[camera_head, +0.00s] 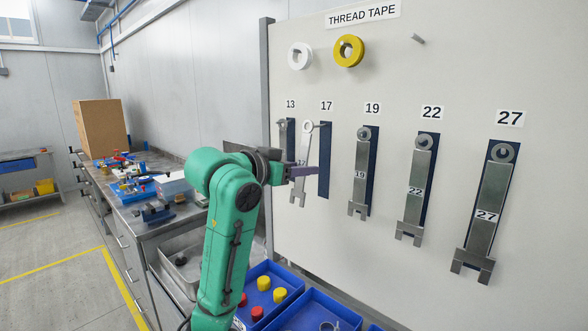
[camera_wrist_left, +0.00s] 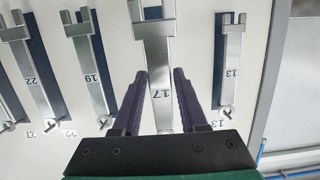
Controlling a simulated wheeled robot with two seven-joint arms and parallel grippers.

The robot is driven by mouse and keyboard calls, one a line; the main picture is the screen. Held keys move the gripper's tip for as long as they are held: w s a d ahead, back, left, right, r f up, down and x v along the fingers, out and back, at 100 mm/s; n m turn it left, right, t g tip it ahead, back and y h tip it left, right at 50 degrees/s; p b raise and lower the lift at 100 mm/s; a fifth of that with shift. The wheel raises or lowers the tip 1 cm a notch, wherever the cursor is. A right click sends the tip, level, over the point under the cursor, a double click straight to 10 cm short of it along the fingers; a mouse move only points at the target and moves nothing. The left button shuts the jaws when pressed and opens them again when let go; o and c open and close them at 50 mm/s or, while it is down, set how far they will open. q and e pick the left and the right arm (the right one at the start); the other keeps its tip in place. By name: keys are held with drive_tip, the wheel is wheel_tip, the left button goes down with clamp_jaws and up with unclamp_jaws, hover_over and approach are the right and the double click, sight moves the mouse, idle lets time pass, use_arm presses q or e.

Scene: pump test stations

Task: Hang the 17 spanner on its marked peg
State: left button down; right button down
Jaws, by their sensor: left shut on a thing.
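The 17 spanner (camera_head: 304,150) is a grey metal spanner, ring end up and open jaw down. My left gripper (camera_head: 303,171) is shut on its shaft. My right gripper is not in view.
The 13 spanner (camera_head: 283,133) hangs close on the left, partly hidden. The 19 spanner (camera_head: 361,172), 22 spanner (camera_head: 415,190) and 27 spanner (camera_head: 487,210) hang on the right. Tape rolls hang above. Blue bins (camera_head: 312,309) stand below the board.

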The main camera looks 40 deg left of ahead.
use_arm(q)
drive_tip(key=shift+p+x, duration=0.45)
drive_tip(key=shift+x, duration=1.35)
drive_tip(key=shift+r, duration=0.1)
drive_tip(key=shift+c, duration=1.8)
unclamp_jaws()
drive_tip(key=b+v, duration=0.4)
drive_tip(key=v, duration=1)
drive_tip(key=shift+s, duration=0.3)
